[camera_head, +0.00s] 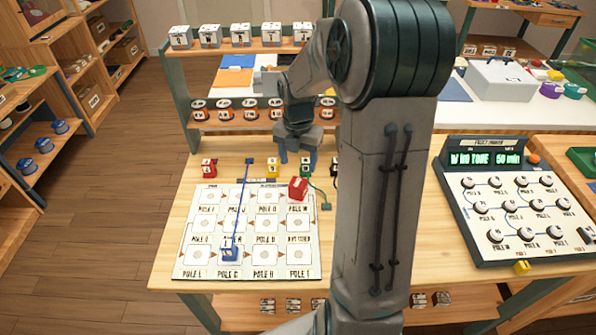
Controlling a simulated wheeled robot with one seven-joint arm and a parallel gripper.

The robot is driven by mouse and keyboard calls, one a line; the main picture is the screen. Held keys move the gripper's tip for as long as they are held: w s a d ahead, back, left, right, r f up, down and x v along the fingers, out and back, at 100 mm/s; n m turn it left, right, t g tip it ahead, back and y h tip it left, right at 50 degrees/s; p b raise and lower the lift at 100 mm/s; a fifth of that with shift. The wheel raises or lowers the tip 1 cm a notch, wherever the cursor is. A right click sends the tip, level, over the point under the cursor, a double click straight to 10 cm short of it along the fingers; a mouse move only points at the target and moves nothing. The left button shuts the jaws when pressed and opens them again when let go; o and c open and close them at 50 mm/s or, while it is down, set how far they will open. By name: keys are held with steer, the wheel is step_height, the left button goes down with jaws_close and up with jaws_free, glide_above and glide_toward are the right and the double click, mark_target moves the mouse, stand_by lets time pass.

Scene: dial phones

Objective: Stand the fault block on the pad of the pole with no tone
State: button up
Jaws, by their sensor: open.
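A board of pole pads (190,240) lies on the table, with a white square and printed name for each pole. A red block (298,188) sits turned at an angle near its upper right pad; it may be the fault block, but its marking is too small to read. My gripper (297,158) is open, fingers down, behind and above the red block, apart from it. A blue phone-like piece (229,252) stands on a front-row pad, with a blue cord running back to a small blue plug (249,161). The panel display (485,158) seems to read "NO TONE" and "50 min".
Small red (209,168), yellow (272,168) and green (306,167) pieces stand behind the board. A green cord ends in a green plug (326,206) at its right edge. A sloped dial panel (520,215) stands right. A shelf rack rises behind. My arm hides the table's middle right.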

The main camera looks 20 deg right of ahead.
steer(key=s+a+r+m+t, duration=0.1)
steer(key=s+a+r+m, duration=0.2)
steer(key=s+m, duration=0.3)
steer(key=s+a+r+m+t, duration=0.1)
steer(key=s+a+r+m, duration=0.2)
steer(key=s+m, duration=0.4)
steer(key=s+a+r+m+t, duration=0.1)
steer(key=s+a+r+m, duration=0.2)
steer(key=s+m, duration=0.4)
steer(key=shift+a+r+m, duration=0.35)
steer(key=shift+a+m, duration=0.15)
steer(key=shift+m, duration=3)
steer(key=shift+w, duration=0.1)
